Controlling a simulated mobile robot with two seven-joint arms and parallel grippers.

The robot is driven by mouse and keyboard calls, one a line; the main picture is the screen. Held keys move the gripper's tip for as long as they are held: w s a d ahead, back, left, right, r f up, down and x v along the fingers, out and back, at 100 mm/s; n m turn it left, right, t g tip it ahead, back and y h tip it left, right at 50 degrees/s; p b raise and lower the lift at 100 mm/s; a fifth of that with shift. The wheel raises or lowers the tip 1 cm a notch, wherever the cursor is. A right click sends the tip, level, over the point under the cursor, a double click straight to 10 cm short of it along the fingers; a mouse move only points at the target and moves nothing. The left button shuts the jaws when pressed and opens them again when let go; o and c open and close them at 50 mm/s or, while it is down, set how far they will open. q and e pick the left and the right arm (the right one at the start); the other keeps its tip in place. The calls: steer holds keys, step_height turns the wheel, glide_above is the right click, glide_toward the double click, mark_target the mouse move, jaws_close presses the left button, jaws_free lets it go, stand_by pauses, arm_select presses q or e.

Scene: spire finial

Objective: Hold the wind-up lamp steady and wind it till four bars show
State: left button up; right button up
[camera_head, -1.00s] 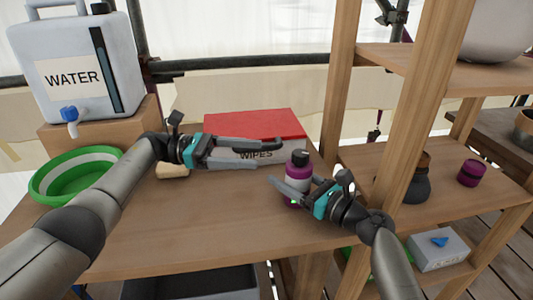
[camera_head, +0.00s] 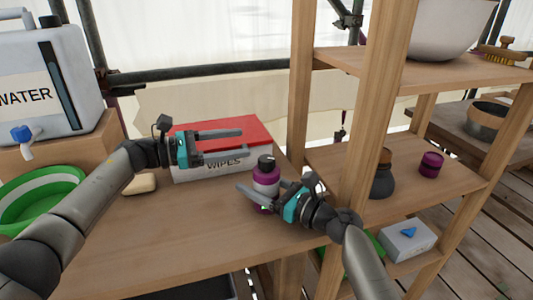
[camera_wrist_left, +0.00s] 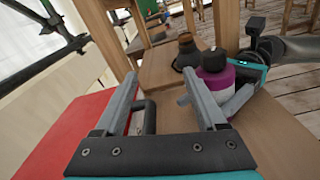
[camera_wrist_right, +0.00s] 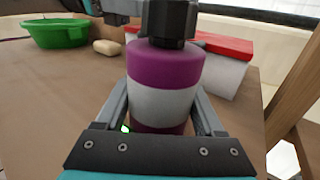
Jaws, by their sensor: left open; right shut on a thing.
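The wind-up lamp (camera_head: 265,180) is a purple and pale grey cylinder with a black knob on top. It stands upright near the right end of the wooden counter. My right gripper (camera_head: 258,198) is shut around its lower body, as the right wrist view (camera_wrist_right: 165,100) shows. A small green lit spot is at the lamp's lower left there; I cannot read any bars. My left gripper (camera_head: 243,144) is open and empty, left of and above the lamp, over the wipes box. In the left wrist view the lamp (camera_wrist_left: 215,75) is beyond the right finger, apart from it.
The wipes box (camera_head: 192,165) with a red lid stands behind the lamp. Soap (camera_head: 141,184), a green basin (camera_head: 40,195) and a water container (camera_head: 60,90) are at left. A shelf post (camera_head: 300,100) rises close behind the lamp. Dark and purple jars (camera_head: 430,165) stand on the right shelf.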

mark_target(266, 162)
arm_select(q)
steer(key=d+r+n+t+y, duration=0.5)
steer(key=d+t, duration=0.1)
steer(key=t, duration=0.5)
steer(key=s+n+t+y, duration=0.1)
steer(key=s+n+y, duration=0.2)
steer(key=n, duration=0.1)
steer(key=s+f+n+t+y, duration=0.1)
steer(key=s+y, duration=0.1)
steer(key=shift+s+a+n+t+y, duration=0.3)
steer(key=shift+s+a+n, duration=0.05)
steer(key=shift+n, duration=0.05)
steer(key=s+f+n+g+y, duration=0.25)
steer(key=s+f, duration=0.25)
steer(key=s, duration=0.3)
steer(key=r+x, duration=0.1)
steer(key=x, duration=1)
steer(key=shift+w+d+n+t, duration=0.2)
steer(key=shift+d+n+t, duration=0.15)
steer(key=shift+n+t, duration=0.1)
steer(key=shift+f+h, duration=0.1)
steer(key=shift+h, duration=0.15)
jaws_close()
